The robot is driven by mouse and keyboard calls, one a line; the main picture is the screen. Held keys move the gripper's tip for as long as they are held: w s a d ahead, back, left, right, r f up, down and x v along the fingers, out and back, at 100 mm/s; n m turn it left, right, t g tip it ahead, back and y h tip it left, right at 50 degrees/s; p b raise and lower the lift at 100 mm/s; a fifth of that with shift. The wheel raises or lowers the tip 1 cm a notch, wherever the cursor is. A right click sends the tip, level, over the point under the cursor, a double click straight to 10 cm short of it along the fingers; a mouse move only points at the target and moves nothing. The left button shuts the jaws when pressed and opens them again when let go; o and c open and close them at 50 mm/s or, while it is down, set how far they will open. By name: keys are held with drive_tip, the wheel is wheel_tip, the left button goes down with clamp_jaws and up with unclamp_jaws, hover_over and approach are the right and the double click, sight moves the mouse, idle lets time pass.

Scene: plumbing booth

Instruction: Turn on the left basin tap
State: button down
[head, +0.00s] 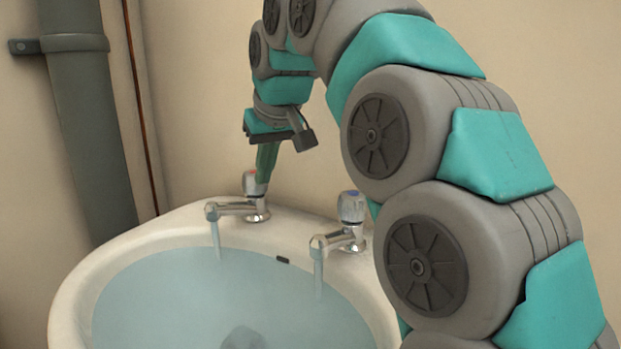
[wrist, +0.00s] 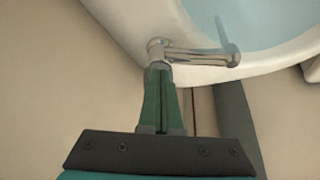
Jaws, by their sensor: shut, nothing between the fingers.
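The white basin (head: 85,285) has two chrome taps at its back rim. The left tap (head: 236,208) has a red-marked clear knob (head: 252,184), and a stream of water falls from its spout. It also shows in the wrist view (wrist: 200,56). The right tap (head: 335,241) has a blue-marked knob (head: 351,206), and water falls from it too. My gripper (head: 262,180) is shut and empty, its green fingers pointing down at the left tap's knob. In the wrist view my fingertips (wrist: 159,70) overlap the knob, hiding most of it; I cannot tell whether they touch.
The basin holds pale blue water (head: 210,290) with a dark drain (head: 243,339) at the bottom. A thick grey pipe (head: 90,130) and a thin copper pipe (head: 140,110) run up the beige wall at left. My arm fills the right side of the head view.

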wheel_tip(320, 180, up, 6)
drive_tip(key=p, duration=0.3)
drive_tip(key=shift+f, duration=0.1)
